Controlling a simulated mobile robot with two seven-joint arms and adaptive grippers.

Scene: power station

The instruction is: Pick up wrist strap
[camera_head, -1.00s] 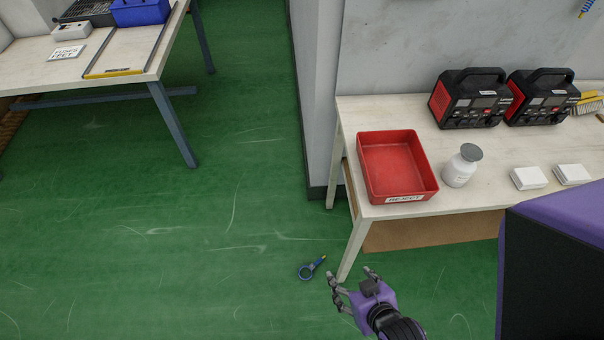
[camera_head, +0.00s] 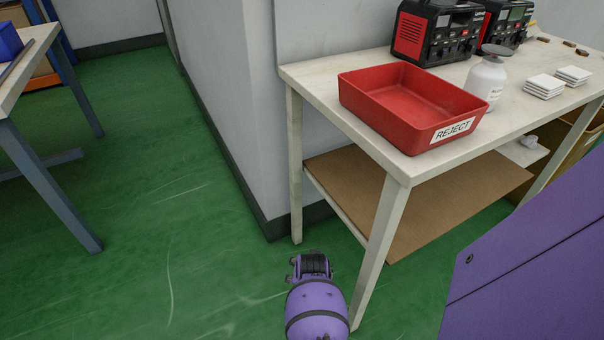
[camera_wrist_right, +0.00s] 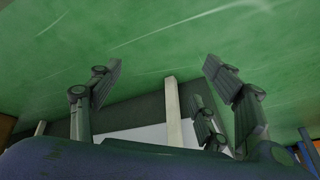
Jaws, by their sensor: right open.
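The wrist strap cannot be made out in either current view. My right arm and gripper may cover part of the floor in the head view. My right gripper (camera_head: 309,260) is low over the green floor, just left of the workbench's front leg, and is seen from behind. In the right wrist view my right gripper (camera_wrist_right: 160,70) has its fingers spread wide with nothing between them. My left gripper is not in view.
The white workbench (camera_head: 312,78) bears a red REJECT tray (camera_head: 400,125), a white bottle (camera_head: 487,78) and black-red power units (camera_head: 437,35). Its front leg (camera_head: 382,245) stands close to my right gripper. Another table's leg (camera_head: 50,185) is at left. Open floor (camera_head: 150,270) lies between.

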